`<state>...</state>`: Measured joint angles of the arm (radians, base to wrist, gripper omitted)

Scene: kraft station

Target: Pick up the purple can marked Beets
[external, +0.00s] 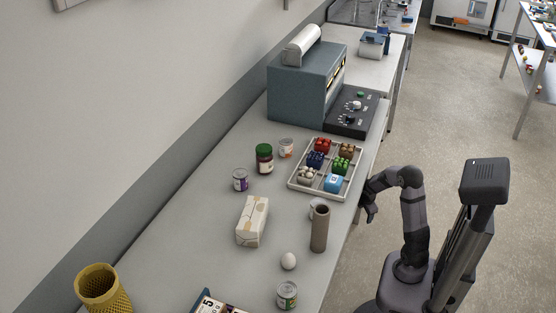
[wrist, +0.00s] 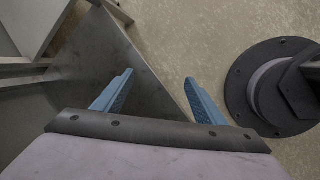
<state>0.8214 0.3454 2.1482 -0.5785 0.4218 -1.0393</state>
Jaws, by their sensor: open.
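The purple can (external: 240,181) stands upright on the grey counter, left of the compartment tray, in the external view. Its label is too small to read. My gripper (external: 370,206) is beyond the counter's right edge, apart from the can, with the tray and counter between them. In the wrist view my gripper (wrist: 156,95) has its two blue fingers spread with nothing between them. The can is not in the wrist view.
A jar with a green lid (external: 264,158) and a pale can (external: 286,148) stand near the purple can. A wrapped package (external: 252,221), a brown cylinder (external: 320,229), an egg (external: 288,261) and another can (external: 287,295) are nearer. The tray (external: 293,184) holds several blocks.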

